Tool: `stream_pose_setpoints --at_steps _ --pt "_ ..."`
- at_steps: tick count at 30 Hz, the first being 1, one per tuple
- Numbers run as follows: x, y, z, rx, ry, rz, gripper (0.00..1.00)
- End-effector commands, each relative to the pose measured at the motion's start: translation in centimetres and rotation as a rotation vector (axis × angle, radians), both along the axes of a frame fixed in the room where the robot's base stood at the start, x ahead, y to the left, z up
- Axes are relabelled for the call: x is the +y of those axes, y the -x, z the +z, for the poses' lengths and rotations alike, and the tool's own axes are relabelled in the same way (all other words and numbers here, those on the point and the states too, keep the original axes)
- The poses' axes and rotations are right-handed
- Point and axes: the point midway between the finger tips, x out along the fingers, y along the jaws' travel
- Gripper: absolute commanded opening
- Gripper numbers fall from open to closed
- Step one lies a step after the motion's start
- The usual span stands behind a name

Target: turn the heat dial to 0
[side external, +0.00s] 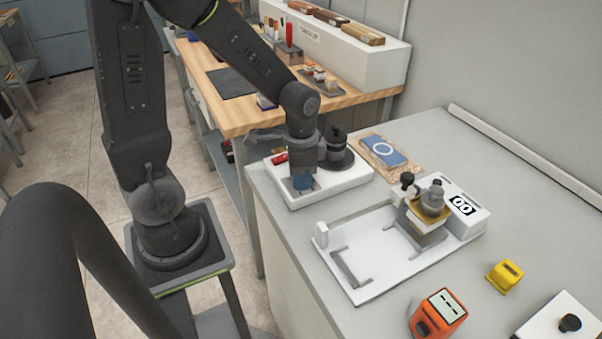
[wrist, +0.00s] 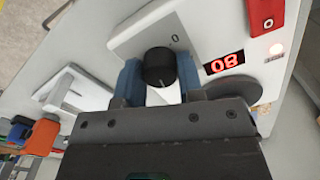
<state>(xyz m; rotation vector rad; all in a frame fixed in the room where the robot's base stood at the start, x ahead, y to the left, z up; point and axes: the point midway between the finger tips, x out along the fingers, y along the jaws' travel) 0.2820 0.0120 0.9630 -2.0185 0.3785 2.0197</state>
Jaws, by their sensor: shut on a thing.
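The heat dial (wrist: 159,66) is a black round knob on the white hotplate unit (side external: 347,183). My gripper (wrist: 158,80) is over the dial, with one blue finger on each side, and is shut on it. In the side view, my gripper (side external: 302,183) points down at the front of the unit and hides the dial. A small 0 is printed on the panel above the dial in the wrist view. The red display (wrist: 225,61) beside it seems to read 08 in this turned view, so it may be 80. The dial's pointer is not clear.
A red switch (side external: 280,158) sits on the unit, and a dark pot-like piece (side external: 335,146) stands on its round plate behind my gripper. A white coater (side external: 375,275) with a 00 display is to the right. An orange meter (side external: 438,315) and a yellow block (side external: 504,277) lie nearer.

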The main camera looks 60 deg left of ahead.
Motion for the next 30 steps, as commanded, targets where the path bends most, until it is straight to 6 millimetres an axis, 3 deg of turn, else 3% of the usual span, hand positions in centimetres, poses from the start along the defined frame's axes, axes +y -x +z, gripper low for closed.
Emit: stream_pose_setpoints --at_steps 30 --pt "0.00 -0.08 0.08 -0.003 0.001 0.965 0.11"
